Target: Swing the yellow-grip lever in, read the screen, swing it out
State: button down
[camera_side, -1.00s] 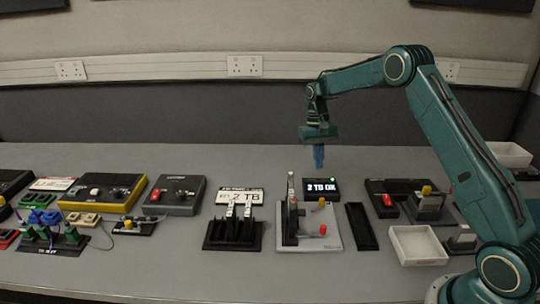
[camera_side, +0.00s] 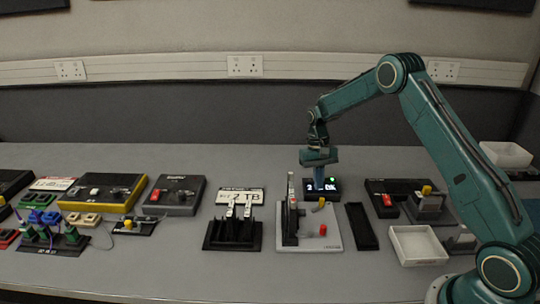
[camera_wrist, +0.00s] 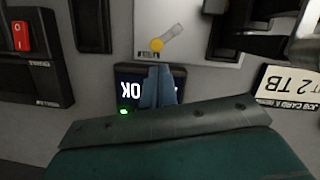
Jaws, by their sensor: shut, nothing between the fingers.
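The yellow-grip lever (camera_side: 321,203) lies on the pale grey base plate (camera_side: 333,241). In the wrist view its yellow knob (camera_wrist: 157,45) is at the lower left end of a short grey arm. The screen (camera_side: 329,195) stands behind the plate with a lit green dot. In the wrist view the screen (camera_wrist: 130,88) appears upside down, and "OK" is readable with the rest covered by my fingers. My gripper (camera_side: 319,185) is shut and empty, pointing down in front of the screen in the side view. Its fingertips (camera_wrist: 158,70) show close to the yellow knob in the wrist view, apart from it.
A red knob (camera_side: 323,230) and an upright post (camera_side: 291,193) share the plate. A black strip (camera_side: 361,226) and a white tray (camera_side: 418,245) lie to the right. A black clamp stand (camera_side: 232,235) and a "2 TB" label (camera_side: 249,196) are at left.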

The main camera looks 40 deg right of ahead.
jog(key=shift+x, duration=1.55)
